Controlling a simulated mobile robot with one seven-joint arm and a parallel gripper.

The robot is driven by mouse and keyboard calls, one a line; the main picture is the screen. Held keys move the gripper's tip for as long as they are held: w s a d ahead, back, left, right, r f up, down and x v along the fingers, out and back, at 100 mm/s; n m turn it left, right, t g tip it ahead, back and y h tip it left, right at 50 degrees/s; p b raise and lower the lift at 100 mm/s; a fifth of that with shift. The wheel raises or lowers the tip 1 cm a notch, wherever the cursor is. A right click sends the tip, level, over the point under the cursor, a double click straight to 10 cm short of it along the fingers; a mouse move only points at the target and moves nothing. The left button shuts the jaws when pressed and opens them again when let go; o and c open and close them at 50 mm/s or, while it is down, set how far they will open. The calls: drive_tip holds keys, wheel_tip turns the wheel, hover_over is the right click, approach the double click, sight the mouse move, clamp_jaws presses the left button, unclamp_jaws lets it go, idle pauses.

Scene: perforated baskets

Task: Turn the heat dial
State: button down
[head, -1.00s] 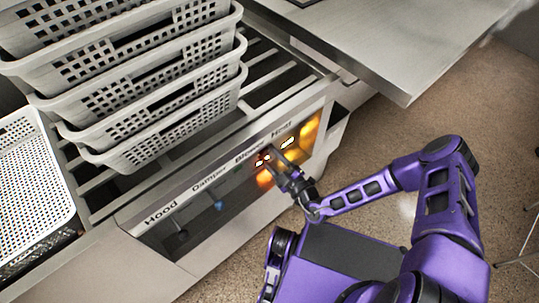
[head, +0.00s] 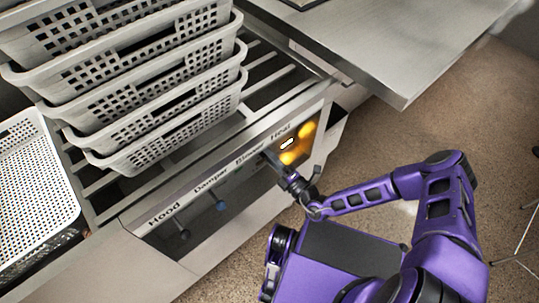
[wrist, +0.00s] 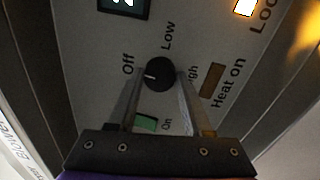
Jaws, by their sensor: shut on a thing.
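The control panel (head: 228,180) carries the labels Hood, Damper, Blower and Heat. In the head view my gripper (head: 272,160) reaches the panel under the Blower and Heat labels. In the wrist view a round black dial (wrist: 158,74) with a white mark is between the two fingers of my gripper (wrist: 160,90), which is shut on it. The labels Off, Low and a partly hidden High surround the dial. The white mark points left, near Off. The Heat on lamp (wrist: 212,80) looks dark. In the head view my gripper hides the dial.
A lit lamp (wrist: 246,7) is at the upper right. Stacked perforated baskets (head: 150,125) stand on the slatted rack. A metal table (head: 390,45) juts out at the right.

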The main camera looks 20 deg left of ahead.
drive_tip(key=shift+n, duration=0.7)
drive_tip(key=shift+c, duration=1.6)
unclamp_jaws()
drive_tip(key=v, duration=1.7)
drive_tip(key=shift+d+p, duration=0.3)
drive_tip(key=shift+p, duration=0.05)
